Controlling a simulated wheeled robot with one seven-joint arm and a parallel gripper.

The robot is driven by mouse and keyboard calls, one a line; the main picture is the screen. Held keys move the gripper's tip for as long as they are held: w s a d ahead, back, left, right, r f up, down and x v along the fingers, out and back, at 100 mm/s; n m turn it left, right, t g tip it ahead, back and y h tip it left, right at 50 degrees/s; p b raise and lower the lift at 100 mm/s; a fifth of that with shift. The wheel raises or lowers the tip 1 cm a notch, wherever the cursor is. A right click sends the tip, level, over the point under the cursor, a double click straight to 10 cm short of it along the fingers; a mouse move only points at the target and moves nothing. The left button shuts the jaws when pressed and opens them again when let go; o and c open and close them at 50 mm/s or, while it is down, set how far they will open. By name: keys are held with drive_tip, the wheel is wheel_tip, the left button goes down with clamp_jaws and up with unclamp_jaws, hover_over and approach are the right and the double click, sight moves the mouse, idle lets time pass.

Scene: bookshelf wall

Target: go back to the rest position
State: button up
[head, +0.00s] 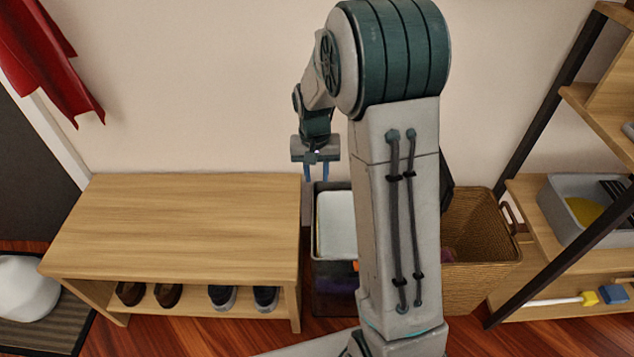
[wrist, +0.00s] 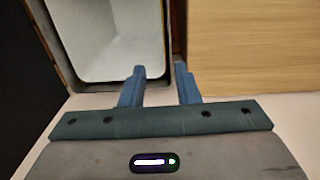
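My gripper (head: 315,172) hangs with its fingers pointing down, beside the right end of the wooden bench and near the dark-rimmed bin. In the wrist view my gripper (wrist: 161,72) has its two blue fingers apart with nothing between them. A white container (wrist: 120,35) lies beyond the fingers, and it also shows in the head view (head: 335,225) inside the dark bin (head: 318,285). My arm hides part of that bin.
A wooden bench (head: 175,225) with several shoes (head: 222,297) below stands on the left. A wicker basket (head: 480,240) stands right of my arm. A shelf (head: 535,215) with a grey bin (head: 560,205) is at far right. A red cloth (head: 45,55) hangs upper left.

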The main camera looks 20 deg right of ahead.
drive_tip(key=shift+r+p, duration=0.35)
drive_tip(key=shift+r, duration=1.25)
drive_tip(key=s+r+n+t+p, duration=0.1)
drive_tip(key=s+r+p, duration=0.6)
drive_tip(key=r, duration=0.5)
drive_tip(key=s+a+r+n+t+p, duration=0.1)
drive_tip(key=s+r+p, duration=0.6)
drive_tip(key=r+p, duration=0.3)
drive_tip(key=s+a+r+n+t+p, duration=0.1)
drive_tip(key=s+r+p, duration=0.7)
drive_tip(key=r, duration=0.6)
drive_tip(key=shift+r+p, duration=0.4)
drive_tip(key=shift+p, duration=0.45)
